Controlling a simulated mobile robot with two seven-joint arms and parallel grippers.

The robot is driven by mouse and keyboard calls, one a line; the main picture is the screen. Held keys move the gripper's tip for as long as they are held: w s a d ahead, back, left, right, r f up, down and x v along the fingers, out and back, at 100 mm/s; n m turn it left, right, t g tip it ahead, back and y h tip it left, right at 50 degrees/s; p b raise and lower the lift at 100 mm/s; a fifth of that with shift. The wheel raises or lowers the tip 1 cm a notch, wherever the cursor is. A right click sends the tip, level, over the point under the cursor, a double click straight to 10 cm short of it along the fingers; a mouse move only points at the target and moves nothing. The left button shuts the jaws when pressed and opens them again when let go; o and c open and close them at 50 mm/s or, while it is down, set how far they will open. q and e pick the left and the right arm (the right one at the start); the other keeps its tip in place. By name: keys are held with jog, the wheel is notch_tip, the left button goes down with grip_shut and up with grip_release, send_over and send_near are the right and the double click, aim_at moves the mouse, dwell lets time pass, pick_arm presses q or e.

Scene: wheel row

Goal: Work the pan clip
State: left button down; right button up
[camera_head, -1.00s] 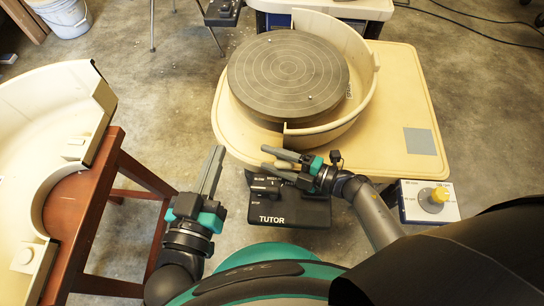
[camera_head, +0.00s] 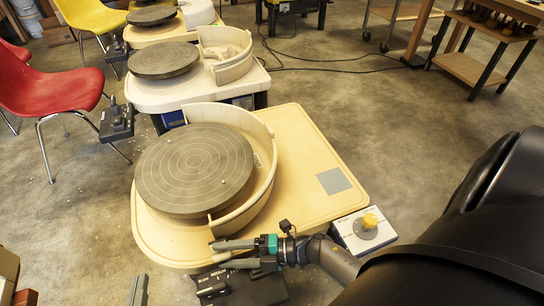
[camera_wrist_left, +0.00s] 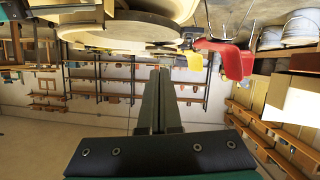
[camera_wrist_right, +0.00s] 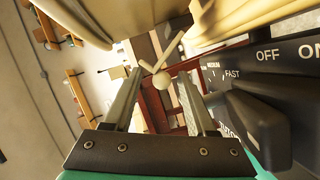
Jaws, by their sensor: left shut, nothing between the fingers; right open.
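The cream splash pan half (camera_head: 262,155) stands on the wheel table, curving around the right and front of the grey wheel head (camera_head: 195,165). I cannot make out the pan clip for certain. My right gripper (camera_head: 216,256) is open and empty, just below the pan's front end, over the table edge and black pedal. It also shows open in the right wrist view (camera_wrist_right: 160,90). My left gripper (camera_head: 140,288) is cut off by the bottom edge at the left, apart from the table. In the left wrist view its fingers (camera_wrist_left: 157,72) are shut on nothing.
The black foot pedal (camera_head: 240,287) lies below my right gripper. A control box with a yellow knob (camera_head: 370,221) sits at the table's right corner. Other wheels (camera_head: 165,60) and a red chair (camera_head: 45,85) stand behind.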

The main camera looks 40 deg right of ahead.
pick_arm(q)
jog(key=a+g, duration=0.1)
jog(key=s+a+f+g+y+p, duration=0.1)
jog(key=a, duration=0.1)
jog(key=a+g+y+p, duration=0.1)
jog(key=g, duration=0.1)
jog(key=shift+s+a+f, duration=0.2)
jog(key=shift+s+a, duration=0.05)
pick_arm(e)
jog(key=v, duration=1)
jog(key=shift+s+d, duration=0.1)
jog(key=shift+d, duration=0.1)
